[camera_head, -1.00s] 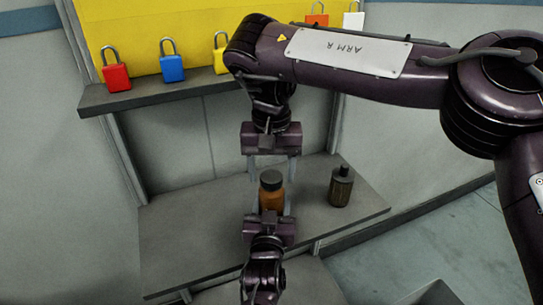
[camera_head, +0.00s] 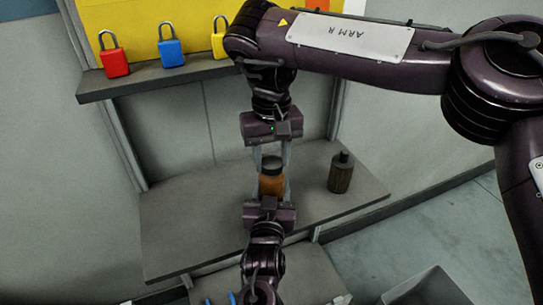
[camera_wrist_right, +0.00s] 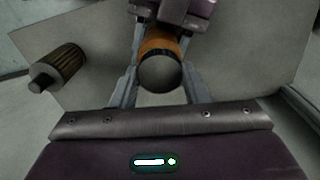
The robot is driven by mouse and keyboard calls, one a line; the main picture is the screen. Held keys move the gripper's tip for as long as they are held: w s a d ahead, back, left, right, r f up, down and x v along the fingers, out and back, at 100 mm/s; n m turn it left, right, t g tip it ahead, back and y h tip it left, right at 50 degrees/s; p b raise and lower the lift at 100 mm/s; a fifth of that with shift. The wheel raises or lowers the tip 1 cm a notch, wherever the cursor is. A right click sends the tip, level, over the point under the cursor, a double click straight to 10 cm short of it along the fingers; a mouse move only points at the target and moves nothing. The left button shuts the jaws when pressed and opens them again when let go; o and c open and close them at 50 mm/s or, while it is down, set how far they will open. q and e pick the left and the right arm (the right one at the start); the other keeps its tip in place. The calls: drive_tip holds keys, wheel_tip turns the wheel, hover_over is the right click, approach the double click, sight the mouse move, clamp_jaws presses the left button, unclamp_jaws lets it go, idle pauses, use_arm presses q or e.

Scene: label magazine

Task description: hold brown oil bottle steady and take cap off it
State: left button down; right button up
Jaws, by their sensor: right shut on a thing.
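My right gripper (camera_head: 271,160) comes down from above and is shut on the cap, a finger on either side. The right wrist view looks down on the cap (camera_wrist_right: 160,72), with the brown body (camera_wrist_right: 160,42) just behind it. My left gripper (camera_head: 271,193) comes from the near side, its fingers beside the bottle body; I cannot tell whether they press on it.
A dark ribbed bottle (camera_head: 341,173) stands apart on the shelf (camera_head: 190,225) to the right. Red (camera_head: 114,60), blue (camera_head: 171,50) and yellow (camera_head: 220,44) padlocks sit on the upper ledge. A grey bin (camera_head: 425,285) is at the lower right. The shelf's left side is clear.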

drive_tip(key=n, duration=0.4)
drive_tip(key=shift+n, duration=0.3)
drive_tip(key=n, duration=1.7)
drive_tip(key=shift+r+n, duration=0.1)
drive_tip(key=shift+n, duration=0.2)
drive_tip(key=n, duration=1.7)
drive_tip(key=shift+n, duration=0.4)
drive_tip(key=n, duration=0.4)
drive_tip(key=shift+r+n, duration=0.1)
drive_tip(key=shift+n, duration=0.2)
drive_tip(key=n, duration=0.6)
drive_tip(key=shift+w, duration=0.1)
drive_tip(key=shift+r, duration=0.15)
drive_tip(key=shift+r, duration=0.95)
